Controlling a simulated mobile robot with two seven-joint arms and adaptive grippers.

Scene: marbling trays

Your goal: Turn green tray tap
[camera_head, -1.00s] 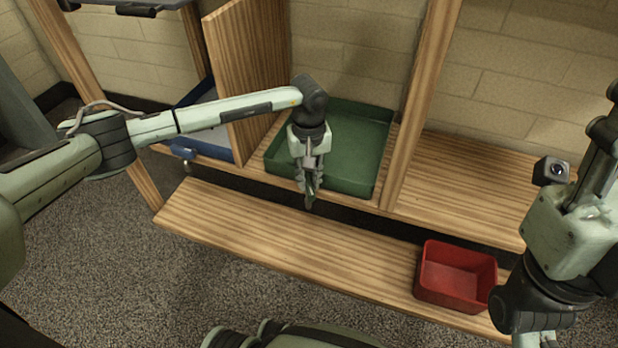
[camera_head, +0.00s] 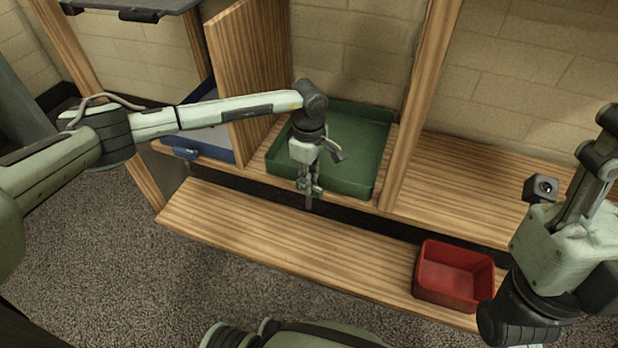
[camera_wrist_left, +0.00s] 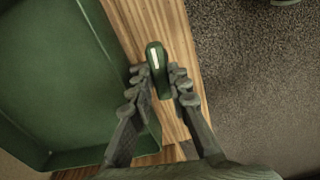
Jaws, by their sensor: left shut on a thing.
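The green tray (camera_head: 357,120) sits on the wooden shelf behind my left gripper; in the left wrist view its wall (camera_wrist_left: 85,158) fills the left side. The green tap handle (camera_wrist_left: 157,68), with a pale stripe, stands at the shelf's front edge in the left wrist view. My left gripper (camera_head: 310,190) points down in front of the tray. In the left wrist view its fingers (camera_wrist_left: 160,84) are on either side of the handle, shut on it. In the head view the handle is mostly hidden by the fingers.
A blue tray (camera_head: 205,142) with its own tap stands to the left, beyond a wooden divider (camera_head: 247,75). A red bin (camera_head: 455,272) sits at the right of the low front plank (camera_head: 270,235). The right shelf (camera_head: 470,185) is clear.

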